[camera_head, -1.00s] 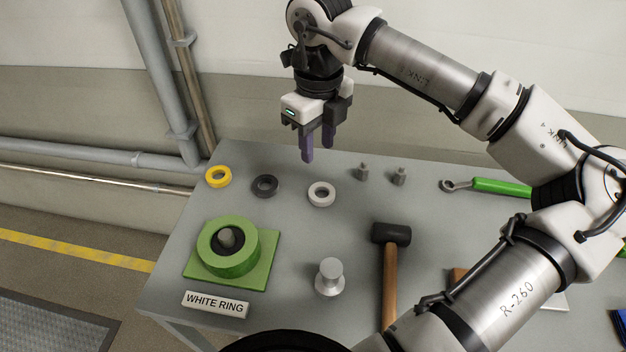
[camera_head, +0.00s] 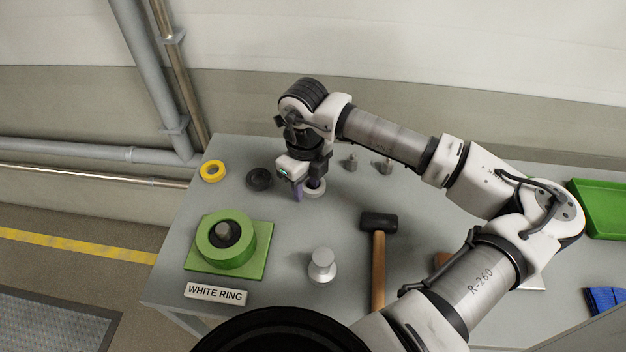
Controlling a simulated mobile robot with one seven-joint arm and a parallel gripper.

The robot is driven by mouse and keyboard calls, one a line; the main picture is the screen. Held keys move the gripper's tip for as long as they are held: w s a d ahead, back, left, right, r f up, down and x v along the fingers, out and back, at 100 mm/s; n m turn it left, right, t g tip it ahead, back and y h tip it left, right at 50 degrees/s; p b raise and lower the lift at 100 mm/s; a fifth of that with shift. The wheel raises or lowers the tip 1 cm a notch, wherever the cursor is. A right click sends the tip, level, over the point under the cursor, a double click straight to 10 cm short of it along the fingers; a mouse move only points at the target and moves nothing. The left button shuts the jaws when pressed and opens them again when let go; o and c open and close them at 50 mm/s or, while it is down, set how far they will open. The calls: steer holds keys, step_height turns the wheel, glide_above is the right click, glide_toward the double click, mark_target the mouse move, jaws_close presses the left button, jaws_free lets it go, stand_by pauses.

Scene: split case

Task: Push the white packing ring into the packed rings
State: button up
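The white packing ring (camera_head: 317,194) lies flat on the grey table, partly hidden by my gripper. My gripper (camera_head: 306,192) points down at the ring, with one purple finger at its left side and the other over or behind it. The fingers look apart; contact with the ring cannot be told. The green housing (camera_head: 212,250) stands on a green square plate at the front left. A grey shaft end shows in its middle with a dark ring-shaped area around it. Packed rings inside cannot be made out clearly.
A yellow ring (camera_head: 212,171) and a black ring (camera_head: 259,179) lie left of my gripper. Small metal pieces (camera_head: 386,166) stand to its right. A metal flanged piece (camera_head: 322,266), a mallet (camera_head: 379,222) and a "WHITE RING" sign (camera_head: 215,294) are nearer. A green tray (camera_head: 602,208) is far right.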

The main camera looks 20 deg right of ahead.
steer(key=shift+f, duration=0.15)
jaws_close()
